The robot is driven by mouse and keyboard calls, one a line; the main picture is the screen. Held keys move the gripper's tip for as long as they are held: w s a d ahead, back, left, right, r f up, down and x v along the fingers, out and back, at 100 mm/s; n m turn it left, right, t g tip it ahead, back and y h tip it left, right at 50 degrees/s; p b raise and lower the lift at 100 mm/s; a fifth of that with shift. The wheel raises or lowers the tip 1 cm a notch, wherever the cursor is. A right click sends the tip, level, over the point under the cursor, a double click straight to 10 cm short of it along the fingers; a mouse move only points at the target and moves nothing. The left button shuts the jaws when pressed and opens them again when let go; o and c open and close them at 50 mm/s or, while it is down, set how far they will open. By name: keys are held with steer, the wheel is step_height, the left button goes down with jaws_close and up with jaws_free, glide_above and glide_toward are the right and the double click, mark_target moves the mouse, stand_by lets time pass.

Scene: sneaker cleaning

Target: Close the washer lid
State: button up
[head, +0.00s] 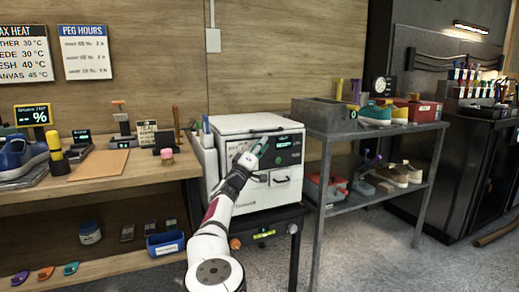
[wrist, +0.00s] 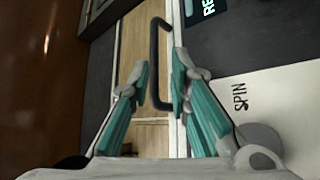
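The washer (head: 230,190) is a white box on a dark stand, with a dark control panel and a display on its front. Its lid (head: 248,123) is the pale top piece, lying roughly flat in the head view; whether it is fully down I cannot tell. My gripper (head: 260,148) is in front of the upper front panel. In the wrist view my gripper (wrist: 161,82) has its two teal fingers apart, with nothing held. A black U-shaped handle (wrist: 156,50) shows along a white edge, in line with the gap between the fingertips; contact is unclear.
A wooden workbench (head: 105,185) with shoes and small items stands left of the washer. A grey metal shelf (head: 385,134) with sneakers and boxes stands close on the right. The floor (head: 375,265) in front of the shelf is clear.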

steer(key=shift+v, duration=0.85)
